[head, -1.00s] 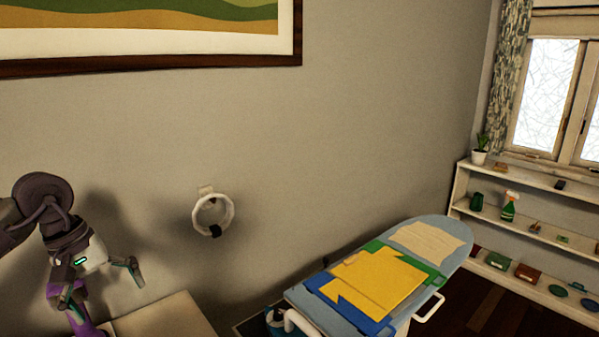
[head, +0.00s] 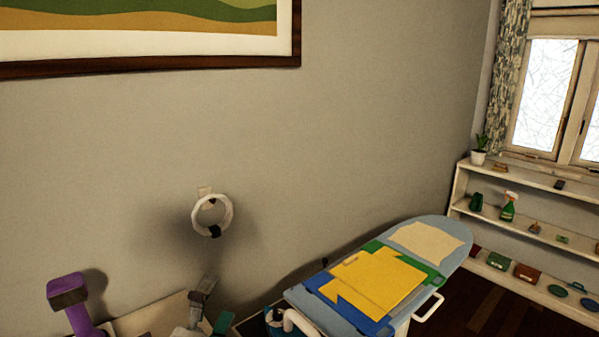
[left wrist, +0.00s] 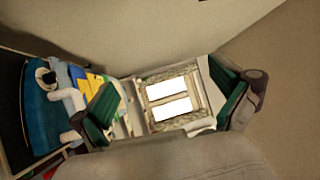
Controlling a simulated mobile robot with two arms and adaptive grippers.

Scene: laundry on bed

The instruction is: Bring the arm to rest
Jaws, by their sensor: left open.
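My left gripper (head: 207,318) is low in the head view, partly cut off by the bottom edge, between a purple object and the ironing board. In the left wrist view its two green-padded fingers stand wide apart (left wrist: 166,98), with nothing between them but the distant window. It is open and empty. My right gripper is in no view.
The ironing board (head: 435,225) carries folded yellow cloth (head: 375,283). A purple object (head: 70,298) stands at lower left beside a pale surface (head: 150,317). A white ring (head: 213,216) hangs on the wall. A shelf (head: 520,235) stands under the window.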

